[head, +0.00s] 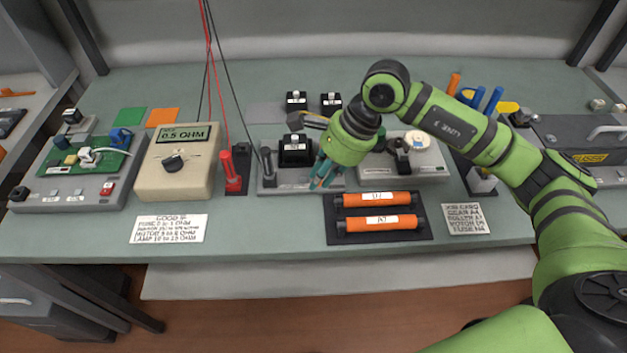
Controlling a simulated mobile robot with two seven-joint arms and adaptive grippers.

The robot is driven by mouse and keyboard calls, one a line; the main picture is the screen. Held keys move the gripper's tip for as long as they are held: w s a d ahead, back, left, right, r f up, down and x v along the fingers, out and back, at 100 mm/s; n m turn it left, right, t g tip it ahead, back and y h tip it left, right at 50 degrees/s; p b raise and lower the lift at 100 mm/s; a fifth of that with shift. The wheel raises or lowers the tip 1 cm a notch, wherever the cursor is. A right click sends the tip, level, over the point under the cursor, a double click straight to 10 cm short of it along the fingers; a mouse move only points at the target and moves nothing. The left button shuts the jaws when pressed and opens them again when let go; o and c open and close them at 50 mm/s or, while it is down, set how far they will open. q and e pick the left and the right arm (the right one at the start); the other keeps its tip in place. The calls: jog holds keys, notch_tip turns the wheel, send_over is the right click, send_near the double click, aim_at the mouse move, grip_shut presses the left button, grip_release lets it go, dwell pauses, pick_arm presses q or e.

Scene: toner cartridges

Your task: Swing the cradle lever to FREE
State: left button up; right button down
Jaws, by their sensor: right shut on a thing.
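The grey cradle (289,186) stands in the middle of the bench with a black block (296,151) seated on it. My right gripper (320,178) reaches down over the right end of the cradle, its teal fingers pointing down and left. It is shut on the cradle lever there, which the fingers almost wholly hide. I cannot read the lever's position or any FREE mark. My left gripper is out of view.
A beige meter (178,163) reading 0.5 OHM and a red probe (232,172) stand to the left. Two orange cartridges (380,222) lie on a black mat in front. A grey unit with a dial (417,141) is close on the right.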

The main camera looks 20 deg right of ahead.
jog(key=shift+s+d, duration=0.1)
jog(key=c, duration=1.1)
grip_release()
jog(key=v, duration=1.2)
jog(key=shift+d, duration=0.1)
